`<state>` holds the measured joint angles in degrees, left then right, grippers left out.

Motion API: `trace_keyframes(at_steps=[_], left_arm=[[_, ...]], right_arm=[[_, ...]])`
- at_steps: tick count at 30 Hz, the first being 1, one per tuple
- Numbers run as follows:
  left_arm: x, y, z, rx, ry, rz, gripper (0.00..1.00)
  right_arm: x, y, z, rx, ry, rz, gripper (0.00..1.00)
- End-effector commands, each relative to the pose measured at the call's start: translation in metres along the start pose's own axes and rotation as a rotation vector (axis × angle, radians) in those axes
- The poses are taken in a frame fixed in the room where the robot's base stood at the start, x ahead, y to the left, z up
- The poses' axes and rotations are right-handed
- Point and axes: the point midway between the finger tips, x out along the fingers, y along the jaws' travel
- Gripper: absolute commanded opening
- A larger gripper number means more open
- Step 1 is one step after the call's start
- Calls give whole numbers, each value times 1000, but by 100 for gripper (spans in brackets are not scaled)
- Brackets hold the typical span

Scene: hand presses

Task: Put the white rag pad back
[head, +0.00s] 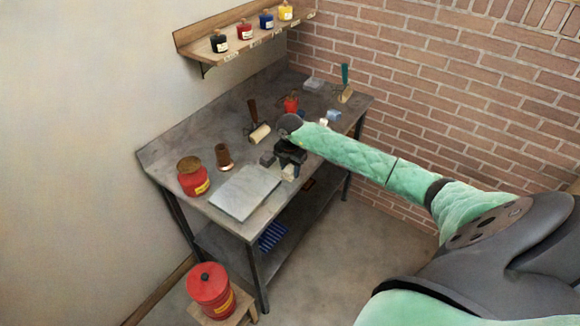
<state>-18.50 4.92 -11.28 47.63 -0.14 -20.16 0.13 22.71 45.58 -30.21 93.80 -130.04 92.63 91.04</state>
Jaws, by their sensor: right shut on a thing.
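My right gripper (289,164) is over the front edge of the grey metal workbench (225,225), right of the pale slab. It is shut on a small whitish pad, which looks like the white rag pad (289,173). The gripper body hides the pad's upper part, and I cannot tell whether the pad touches the bench. My left gripper is not in view.
A pale flat slab (245,192), a red can (193,177), a copper-brown pot (224,157), a small dark block (267,160) and a roller (259,133) stand nearby. A light blue block (333,115) lies further back. A red bin (210,291) stands below.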

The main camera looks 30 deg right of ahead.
Motion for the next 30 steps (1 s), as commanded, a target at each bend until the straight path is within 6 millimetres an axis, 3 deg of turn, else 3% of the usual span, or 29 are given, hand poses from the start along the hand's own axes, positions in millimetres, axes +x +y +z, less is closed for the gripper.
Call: trace_keyframes(at_steps=[14, 15, 17, 30], left_arm=[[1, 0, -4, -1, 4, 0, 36], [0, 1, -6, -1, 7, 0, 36], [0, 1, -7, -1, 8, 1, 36], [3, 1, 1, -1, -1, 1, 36]], right_arm=[[4, 0, 0, 0, 0, 1, 20], [3, 0, 0, 0, 0, 1, 49], [3, 0, 0, 0, 0, 1, 61], [-1, 0, 0, 0, -1, 2, 63]])
